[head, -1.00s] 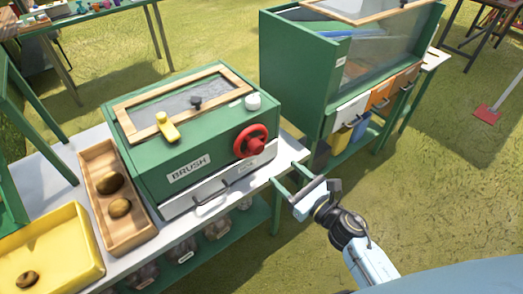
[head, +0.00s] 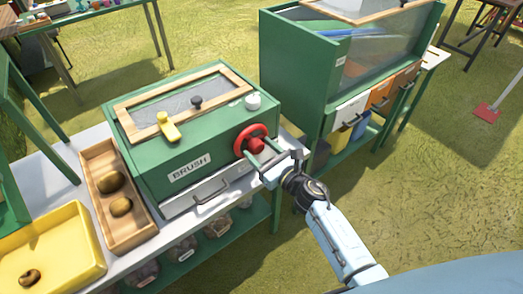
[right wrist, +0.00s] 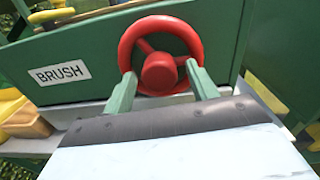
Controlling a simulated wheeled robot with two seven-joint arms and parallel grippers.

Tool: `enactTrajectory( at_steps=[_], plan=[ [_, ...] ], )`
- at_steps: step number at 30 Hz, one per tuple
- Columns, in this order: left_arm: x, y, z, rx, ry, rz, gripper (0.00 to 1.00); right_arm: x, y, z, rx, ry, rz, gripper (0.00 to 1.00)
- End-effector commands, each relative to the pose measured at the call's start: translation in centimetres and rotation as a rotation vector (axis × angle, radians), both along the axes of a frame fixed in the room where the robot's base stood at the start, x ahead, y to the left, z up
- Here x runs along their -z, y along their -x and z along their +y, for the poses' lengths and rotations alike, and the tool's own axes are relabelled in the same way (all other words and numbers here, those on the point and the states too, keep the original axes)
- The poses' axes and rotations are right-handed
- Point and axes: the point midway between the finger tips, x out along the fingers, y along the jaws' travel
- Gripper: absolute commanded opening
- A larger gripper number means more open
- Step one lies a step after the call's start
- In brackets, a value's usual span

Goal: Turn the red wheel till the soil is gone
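The red wheel (head: 242,137) is on the front of the green BRUSH box (head: 152,182), at its right end. In the right wrist view the wheel (right wrist: 160,25) shows its ring, spokes and round hub. My right gripper (head: 258,151) is at the wheel. In the right wrist view its two green fingers are spread apart at the lower left and lower right of the ring, with the hub (right wrist: 160,72) between them. I cannot tell whether the fingertips touch the ring. Soil cannot be made out through the box's framed window (head: 190,100). My left gripper is out of view.
A wooden tray (head: 142,238) with two brown lumps and a yellow bin (head: 75,232) with another stand left of the box. A drawer handle (head: 211,195) juts out below BRUSH. A larger green cabinet (head: 295,75) stands behind right.

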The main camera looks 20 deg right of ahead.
Motion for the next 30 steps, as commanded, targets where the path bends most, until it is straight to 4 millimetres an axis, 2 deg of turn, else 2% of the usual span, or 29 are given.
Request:
enactTrajectory(
  at_steps=[1,9,10,20,30],
  plan=[
    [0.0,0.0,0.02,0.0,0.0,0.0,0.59,0.0,0.02,0.0,0.0,0.0,0.0,0.51],
    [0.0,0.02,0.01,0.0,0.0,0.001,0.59,0.01,0.04,-0.01,0.0,0.0,0.0,0.16],
    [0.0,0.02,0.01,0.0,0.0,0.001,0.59,0.01,0.04,-0.01,0.0,0.0,0.0,0.14],
    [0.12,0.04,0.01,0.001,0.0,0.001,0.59,0.04,0.07,0.04,-0.002,-0.051,0.018,0.14],
    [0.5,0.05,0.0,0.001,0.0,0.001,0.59,0.12,0.09,0.07,-0.003,-0.281,0.102,0.14]
  ],
)
